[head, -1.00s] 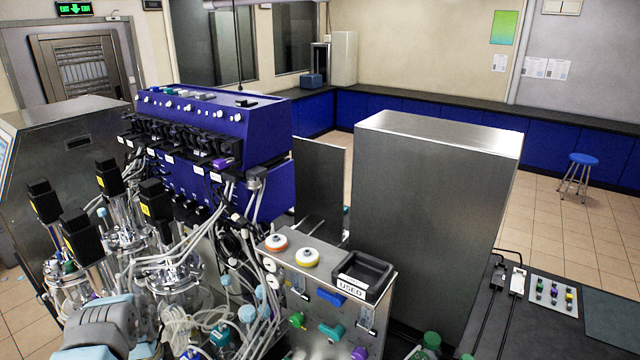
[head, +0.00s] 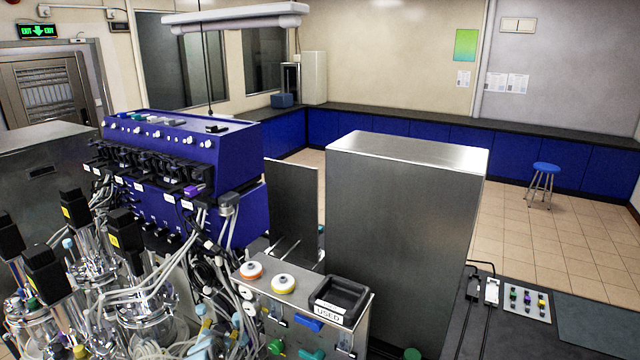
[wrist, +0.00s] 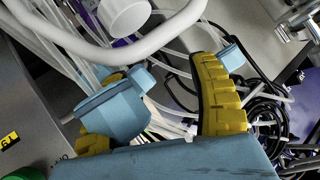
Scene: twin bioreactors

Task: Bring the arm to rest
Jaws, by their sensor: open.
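My gripper (wrist: 160,72) shows in the wrist view, with yellow finger pads, light-blue links and a blue body along the bottom edge. The fingers are spread apart, and no held object shows between them. White and clear tubes and black cables lie behind the fingers; how far off they are, I cannot tell. In the head view my gripper is not visible.
Glass bioreactor vessels (head: 148,312) with black motors stand at lower left of the head view. Behind them is a blue pump unit (head: 165,150). A panel holds a black tray (head: 340,298) marked USED. A tall steel cabinet (head: 400,240) stands right of centre.

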